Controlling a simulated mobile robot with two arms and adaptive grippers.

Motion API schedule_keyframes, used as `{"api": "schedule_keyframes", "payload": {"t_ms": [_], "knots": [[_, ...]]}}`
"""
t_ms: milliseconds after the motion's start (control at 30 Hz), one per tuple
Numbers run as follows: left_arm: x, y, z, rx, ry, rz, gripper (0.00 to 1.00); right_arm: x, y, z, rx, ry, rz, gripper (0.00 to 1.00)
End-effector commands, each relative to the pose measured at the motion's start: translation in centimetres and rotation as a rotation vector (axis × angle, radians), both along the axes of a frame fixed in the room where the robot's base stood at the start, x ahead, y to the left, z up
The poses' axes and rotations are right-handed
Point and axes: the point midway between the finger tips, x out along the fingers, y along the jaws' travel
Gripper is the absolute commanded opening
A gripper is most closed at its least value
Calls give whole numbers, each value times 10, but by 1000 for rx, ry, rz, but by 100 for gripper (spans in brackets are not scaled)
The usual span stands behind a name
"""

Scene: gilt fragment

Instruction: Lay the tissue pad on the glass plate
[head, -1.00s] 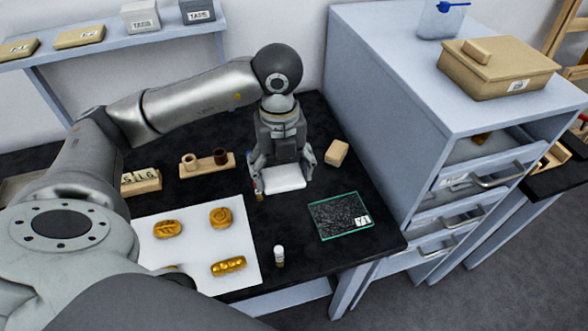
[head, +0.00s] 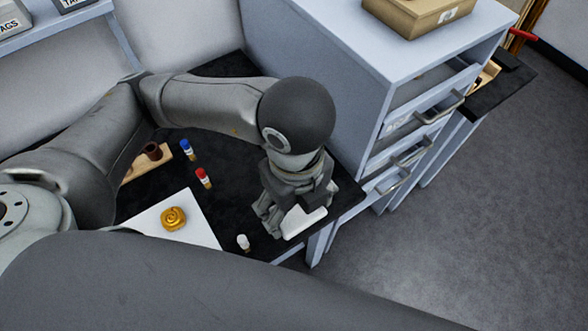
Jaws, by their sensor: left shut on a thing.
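The white tissue pad (head: 304,223) is between the fingers of my left gripper (head: 297,211), which is shut on it. The gripper points down over the right front part of the black table, near its corner. The pad's far part is hidden by the gripper. The glass plate does not show in the head view now; my gripper and the pad cover that part of the table. I cannot tell whether the pad touches anything beneath it. My right gripper is not in view.
Blue-capped (head: 187,151), red-capped (head: 204,178) and white-capped (head: 243,242) vials stand left of the gripper. A white sheet (head: 204,234) bears a gilt piece (head: 173,218). A wooden rack (head: 163,152) is farther back. A grey drawer cabinet (head: 345,90) stands close behind on the right.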

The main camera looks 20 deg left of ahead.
Motion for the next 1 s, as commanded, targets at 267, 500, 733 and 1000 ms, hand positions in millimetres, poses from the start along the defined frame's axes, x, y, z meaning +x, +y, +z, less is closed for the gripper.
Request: {"api": "schedule_keyframes", "payload": {"t_ms": [267, 500, 733, 1000], "knots": [[57, 23, -29, 4, 7, 12, 65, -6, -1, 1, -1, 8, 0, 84], [99, 38, -65, 6, 6, 7, 65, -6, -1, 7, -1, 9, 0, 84], [115, 42, -86, 2, 2, 3, 65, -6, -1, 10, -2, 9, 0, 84], [122, 45, -117, 4, 4, 3, 65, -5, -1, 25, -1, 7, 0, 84]]}}
